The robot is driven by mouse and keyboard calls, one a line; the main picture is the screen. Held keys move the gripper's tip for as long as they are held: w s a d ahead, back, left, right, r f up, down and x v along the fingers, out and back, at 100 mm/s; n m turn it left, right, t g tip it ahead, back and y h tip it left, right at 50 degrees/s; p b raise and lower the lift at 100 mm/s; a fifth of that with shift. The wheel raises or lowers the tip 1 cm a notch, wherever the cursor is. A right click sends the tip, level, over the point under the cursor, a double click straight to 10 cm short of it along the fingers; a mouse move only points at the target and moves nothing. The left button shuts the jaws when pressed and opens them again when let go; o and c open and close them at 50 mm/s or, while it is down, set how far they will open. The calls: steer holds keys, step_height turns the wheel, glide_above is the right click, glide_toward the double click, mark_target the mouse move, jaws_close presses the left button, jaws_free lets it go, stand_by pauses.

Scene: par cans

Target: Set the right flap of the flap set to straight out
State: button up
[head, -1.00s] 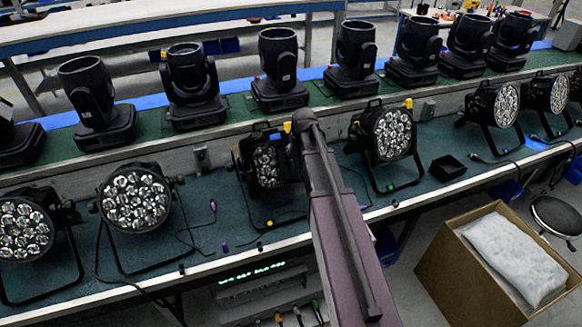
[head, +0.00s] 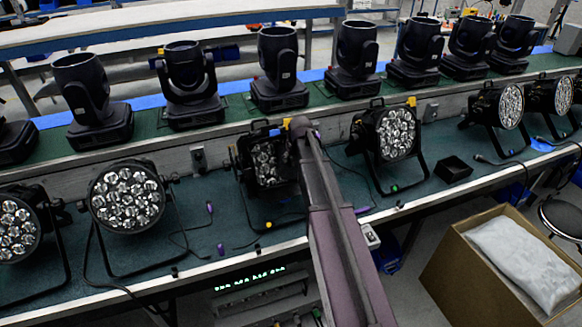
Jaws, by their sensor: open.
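My arm reaches up from the bottom of the head view, and its far end is at the middle par can (head: 268,160) on the lower bench. My gripper cannot be made out; it seems hidden behind the end of my arm. The middle par can stands on a bracket, with its right side partly covered by my arm. I cannot make out a flap set or its right flap on it; any flaps there are too dark or hidden to tell their angle.
Other par cans (head: 128,200) (head: 388,135) stand on the green bench (head: 330,185). Moving-head lights (head: 280,75) line the raised shelf behind. A small black tray (head: 452,168) lies right of centre. An open carton (head: 455,265) stands on the floor at right.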

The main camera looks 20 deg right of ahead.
mark_target(291, 160)
steer(key=shift+b+x, duration=1.2)
steer(key=shift+x, duration=0.45)
jaws_close()
